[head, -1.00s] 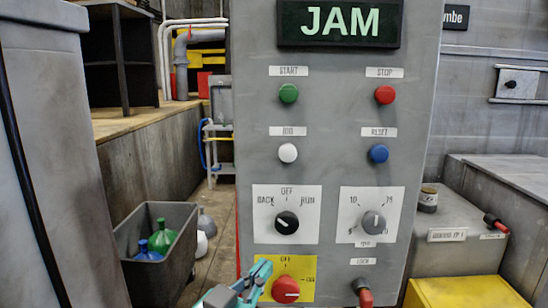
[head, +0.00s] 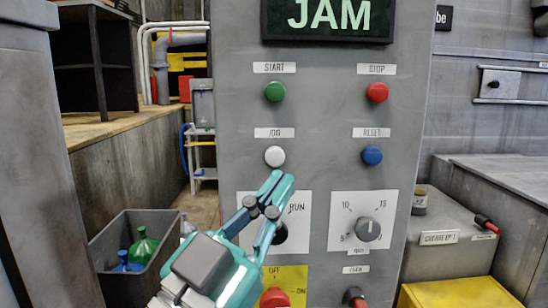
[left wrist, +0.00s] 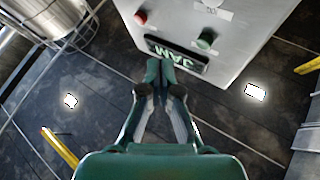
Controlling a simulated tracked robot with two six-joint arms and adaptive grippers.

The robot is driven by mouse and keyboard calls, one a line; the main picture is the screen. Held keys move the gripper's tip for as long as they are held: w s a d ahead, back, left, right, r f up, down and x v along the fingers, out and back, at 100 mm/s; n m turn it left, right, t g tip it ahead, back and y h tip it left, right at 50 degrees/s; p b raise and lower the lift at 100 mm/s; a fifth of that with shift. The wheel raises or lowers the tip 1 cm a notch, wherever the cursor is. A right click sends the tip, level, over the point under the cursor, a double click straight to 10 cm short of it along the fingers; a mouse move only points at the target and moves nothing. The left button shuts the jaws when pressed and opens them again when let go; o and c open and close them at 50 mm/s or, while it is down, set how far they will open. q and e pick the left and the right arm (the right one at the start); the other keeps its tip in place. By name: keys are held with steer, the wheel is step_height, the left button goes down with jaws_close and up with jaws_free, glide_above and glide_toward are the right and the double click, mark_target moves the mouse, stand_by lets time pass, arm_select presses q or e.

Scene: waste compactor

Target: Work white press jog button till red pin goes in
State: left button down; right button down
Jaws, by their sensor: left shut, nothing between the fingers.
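The white jog button (head: 275,156) is on the grey control panel (head: 325,160), below the green start button (head: 275,92). My left gripper (head: 276,184) is shut and empty, its fingertips just below the jog button in the head view; I cannot tell how far they are from the panel. A red-tipped pin (head: 356,297) sticks out at the panel's lower edge under a small label, partly cut off. The display (head: 330,17) reads JAM. In the left wrist view, the shut fingers (left wrist: 160,65) overlap the display (left wrist: 177,54). My right gripper is not in view.
A red stop button (head: 377,92), a blue reset button (head: 372,155) and a grey dial (head: 367,229) are on the panel. My gripper partly hides the mode switch and its label. Another red-handled part (head: 487,224) is on the grey box at right. A grey bin (head: 118,238) stands at left.

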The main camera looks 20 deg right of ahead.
mark_target(275, 157)
arm_select(q)
steer(key=shift+w+d+p, duration=0.4)
steer(key=shift+w+p, duration=0.15)
steer(key=shift+w, duration=0.8)
steer(key=shift+w+d+p, duration=0.35)
steer(key=shift+w+p, duration=0.15)
steer(key=shift+w, duration=0.9)
steer(key=shift+w+d+p, duration=0.4)
steer(key=shift+w+p, duration=0.15)
steer(key=shift+w, duration=0.8)
steer(key=shift+w+d+b, duration=0.1)
steer(key=shift+w+b, duration=0.2)
steer(key=shift+w, duration=0.05)
steer(key=shift+w+d, duration=0.15)
steer(key=shift+w, duration=0.35)
stand_by(0.6)
